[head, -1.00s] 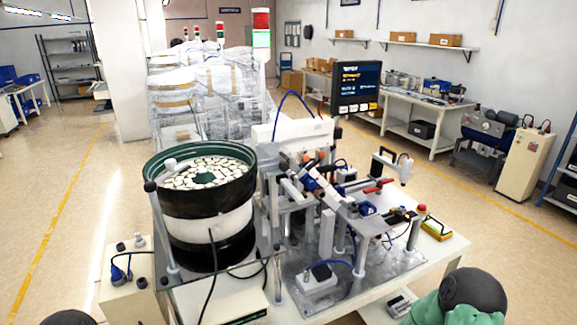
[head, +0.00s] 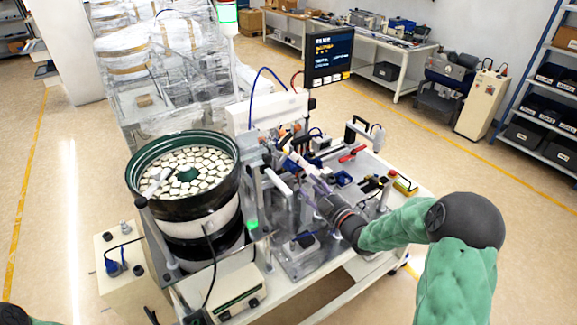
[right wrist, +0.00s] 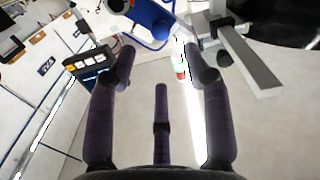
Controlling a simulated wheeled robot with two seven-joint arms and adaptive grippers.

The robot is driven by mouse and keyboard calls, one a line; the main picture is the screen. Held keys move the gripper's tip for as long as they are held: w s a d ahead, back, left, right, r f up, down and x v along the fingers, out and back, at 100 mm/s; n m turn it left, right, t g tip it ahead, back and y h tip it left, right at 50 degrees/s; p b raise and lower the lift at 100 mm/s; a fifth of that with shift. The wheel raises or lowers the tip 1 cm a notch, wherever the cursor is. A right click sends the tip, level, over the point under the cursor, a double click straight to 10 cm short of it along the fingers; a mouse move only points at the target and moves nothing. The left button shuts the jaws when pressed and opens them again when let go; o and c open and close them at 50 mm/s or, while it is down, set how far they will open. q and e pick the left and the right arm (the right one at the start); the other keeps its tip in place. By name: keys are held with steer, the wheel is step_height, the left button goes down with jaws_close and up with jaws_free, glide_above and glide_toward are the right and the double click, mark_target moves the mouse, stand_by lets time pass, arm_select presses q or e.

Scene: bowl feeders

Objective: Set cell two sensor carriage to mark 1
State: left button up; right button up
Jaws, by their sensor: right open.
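The feeder cell stands on the white bench, with a rail and bracket assembly (head: 290,160) beside the green-rimmed bowl feeder (head: 133,172). I cannot pick out the sensor carriage or its marks for certain at this size. My right gripper (head: 308,182) reaches in from the right, its dark fingers just in front of this assembly and partly mixed with it in the picture. In the right wrist view its fingers (right wrist: 163,72) are spread apart with nothing between them. A blue part (right wrist: 152,18) with a blue cable lies beyond the fingertips. My left gripper is out of view.
A grey flat bar (right wrist: 250,62) juts out close to the right-hand finger. A monitor (head: 329,62) stands behind the cell. A controller box (head: 236,292) sits at the bench front.

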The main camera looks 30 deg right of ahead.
mark_target(295, 171)
steer(key=w, duration=0.6)
steer(key=w+p, duration=0.1)
steer(key=w, duration=0.3)
steer(key=shift+a, duration=0.4)
